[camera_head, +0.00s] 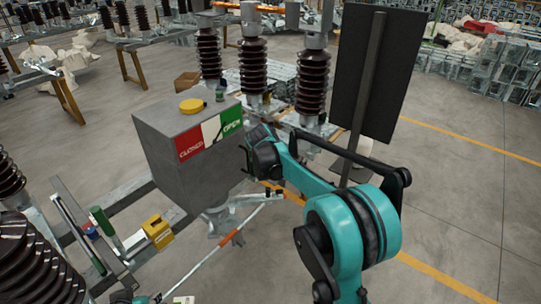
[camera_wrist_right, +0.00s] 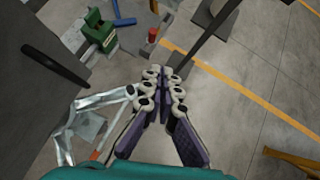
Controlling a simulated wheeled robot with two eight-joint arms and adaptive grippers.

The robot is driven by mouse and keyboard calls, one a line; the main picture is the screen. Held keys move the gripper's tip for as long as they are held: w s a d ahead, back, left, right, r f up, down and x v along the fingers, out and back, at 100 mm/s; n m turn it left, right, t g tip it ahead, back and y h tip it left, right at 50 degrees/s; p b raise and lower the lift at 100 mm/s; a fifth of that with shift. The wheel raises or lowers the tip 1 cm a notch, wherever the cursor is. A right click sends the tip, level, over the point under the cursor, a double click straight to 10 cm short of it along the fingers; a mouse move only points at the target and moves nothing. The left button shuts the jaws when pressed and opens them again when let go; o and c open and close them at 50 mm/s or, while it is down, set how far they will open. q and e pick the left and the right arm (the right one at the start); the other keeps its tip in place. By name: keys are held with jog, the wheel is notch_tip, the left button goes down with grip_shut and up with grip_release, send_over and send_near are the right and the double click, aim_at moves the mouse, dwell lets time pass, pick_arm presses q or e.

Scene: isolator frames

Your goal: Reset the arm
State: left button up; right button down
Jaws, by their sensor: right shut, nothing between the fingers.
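My right arm comes in from the lower right in the head view. Its dark hand (camera_head: 262,150) is beside the right side of the grey box (camera_head: 165,142), which has a red CLOSED and green OPEN panel (camera_head: 208,134). I cannot tell whether the hand touches the box. In the right wrist view, my right gripper (camera_wrist_right: 163,76) is shut, with its fingers together and nothing between them. Only a small teal and black piece, which may be part of my left arm, shows at the bottom edge of the head view. No left gripper fingers show.
Brown ribbed insulators (camera_head: 252,67) stand behind the box. A dark upright panel (camera_head: 377,75) on a post stands behind my right arm. A rod with an orange section (camera_head: 229,237) runs below the box. Open floor (camera_head: 460,195) with yellow lines lies at the right.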

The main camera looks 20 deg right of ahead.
jog(key=s+a+m+y+b, duration=0.1)
jog(key=s+a+m+b, duration=0.1)
jog(key=s+m, duration=0.7)
jog(key=s+a+m+y+b, duration=0.25)
jog(key=s+m, duration=0.35)
jog(key=s, duration=0.6)
jog(key=s+a+f+m+y+b, duration=0.1)
jog(key=s+a+f+m, duration=0.1)
jog(key=s+f+m, duration=0.2)
jog(key=s+a+f+m+b, duration=0.1)
jog(key=s+a+f+m, duration=0.2)
jog(key=s+m, duration=0.6)
jog(key=s+f, duration=0.2)
jog(key=s, duration=0.2)
jog(key=shift+s+a+f+m+y, duration=0.15)
jog(key=shift+s+f+m+y, duration=0.05)
jog(key=shift+s+m+y, duration=0.2)
